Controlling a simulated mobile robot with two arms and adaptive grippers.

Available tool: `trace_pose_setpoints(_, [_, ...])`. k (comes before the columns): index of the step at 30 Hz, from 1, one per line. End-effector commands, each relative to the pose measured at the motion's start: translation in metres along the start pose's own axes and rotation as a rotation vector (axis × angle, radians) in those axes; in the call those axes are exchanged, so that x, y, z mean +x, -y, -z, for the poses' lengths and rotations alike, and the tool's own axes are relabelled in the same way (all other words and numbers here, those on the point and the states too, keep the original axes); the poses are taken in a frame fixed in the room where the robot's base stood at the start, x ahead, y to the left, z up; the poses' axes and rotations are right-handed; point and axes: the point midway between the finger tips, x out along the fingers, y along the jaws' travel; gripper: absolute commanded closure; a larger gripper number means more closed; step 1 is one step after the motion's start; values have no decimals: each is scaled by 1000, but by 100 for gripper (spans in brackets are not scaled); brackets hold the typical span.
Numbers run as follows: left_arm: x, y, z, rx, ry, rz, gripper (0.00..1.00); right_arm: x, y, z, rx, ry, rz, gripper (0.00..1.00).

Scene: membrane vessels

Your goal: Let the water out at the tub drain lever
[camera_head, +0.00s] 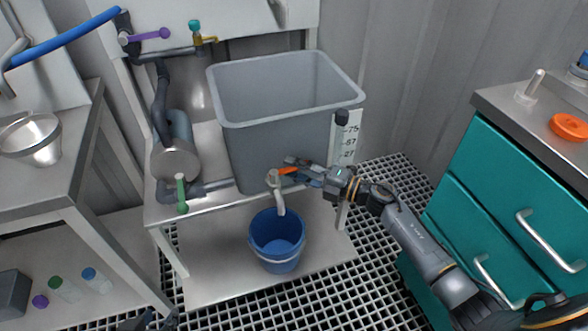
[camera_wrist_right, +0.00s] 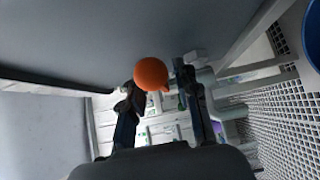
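The grey tub (camera_head: 285,120) stands on a metal stand. Its drain lever (camera_head: 288,171) is orange and sits low on the tub's front side, above a pale drain spout (camera_head: 279,203) that points down. My right gripper (camera_head: 300,165) is at the lever from the right. In the right wrist view, the lever's rounded orange end (camera_wrist_right: 151,73) shows between the two spread fingers, with a gap to the right finger; a firm grip is not visible. My left gripper (camera_head: 150,321) is only partly seen at the bottom edge, away from the tub; its fingers are unclear.
A blue bucket (camera_head: 277,240) stands on the lower shelf under the spout. A green-handled valve (camera_head: 181,193) and pipes are left of the tub. A teal drawer cabinet (camera_head: 490,190) is at the right, and a bench with a metal bowl (camera_head: 33,138) at the left.

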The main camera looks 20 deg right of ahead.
Motion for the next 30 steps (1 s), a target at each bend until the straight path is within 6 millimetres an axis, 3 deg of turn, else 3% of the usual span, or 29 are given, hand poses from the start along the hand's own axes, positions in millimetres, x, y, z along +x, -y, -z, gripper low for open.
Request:
trace_pose_setpoints(11, [1,-1,4,0,-19,-1,60,6,0,0,1,0,0,69])
trace_pose_setpoints(15, [1,-1,4,0,-19,-1,60,6,0,0,1,0,0,97])
trace_pose_setpoints(16, [1,-1,4,0,-19,-1,60,6,0,0,1,0,0,100])
trace_pose_setpoints(30, [-1,-1,2,-3,-2,-2,60,3,0,-4,0,17,2,100])
